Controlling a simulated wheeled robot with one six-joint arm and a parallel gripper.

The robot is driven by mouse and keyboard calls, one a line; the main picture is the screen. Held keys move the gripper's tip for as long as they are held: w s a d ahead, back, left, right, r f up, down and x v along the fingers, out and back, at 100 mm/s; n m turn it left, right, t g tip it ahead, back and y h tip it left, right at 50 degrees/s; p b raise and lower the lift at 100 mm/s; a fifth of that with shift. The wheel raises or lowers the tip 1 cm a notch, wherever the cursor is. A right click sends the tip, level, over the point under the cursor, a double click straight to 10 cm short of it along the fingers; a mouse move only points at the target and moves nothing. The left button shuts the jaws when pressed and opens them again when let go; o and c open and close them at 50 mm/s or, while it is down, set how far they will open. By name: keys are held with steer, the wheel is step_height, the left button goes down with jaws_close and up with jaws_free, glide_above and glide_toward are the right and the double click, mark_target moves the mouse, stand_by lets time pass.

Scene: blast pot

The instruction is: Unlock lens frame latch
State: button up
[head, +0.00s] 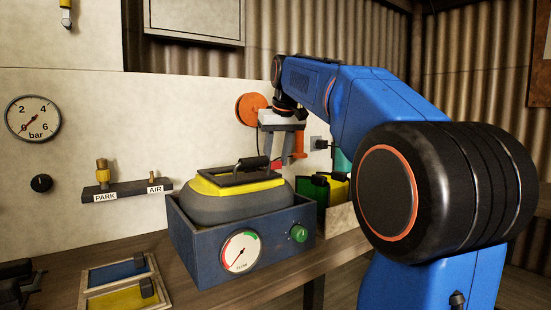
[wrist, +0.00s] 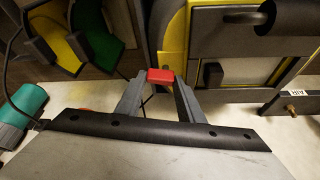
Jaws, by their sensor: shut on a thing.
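The lens frame (head: 236,178) is a dark frame with a black handle on top of the yellow and grey hood. In the wrist view, the dark lens frame (wrist: 230,45) and its yellow surround fill the upper right. The red latch (wrist: 160,75) is a small block beside the yellow edge; it also shows as a small red patch (head: 277,165) in the head view. My gripper (wrist: 160,85) is shut on the red latch, with one grey finger on each side of it. My gripper (head: 278,160) reaches down at the hood's right side in the head view.
The hood sits in a blue box (head: 200,255) with a flow gauge (head: 241,251) and green knob (head: 299,234). Right of it is a bin with green and yellow pieces (head: 330,190). Framed blue and yellow panels (head: 120,285) lie left. A PARK/AIR rack (head: 127,190) is on the wall.

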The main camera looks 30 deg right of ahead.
steer(key=shift+w+d+n+y, duration=0.1)
steer(key=shift+n+y, duration=0.3)
steer(key=shift+n, duration=0.8)
steer(key=o, duration=1.1)
steer(key=shift+c, duration=0.2)
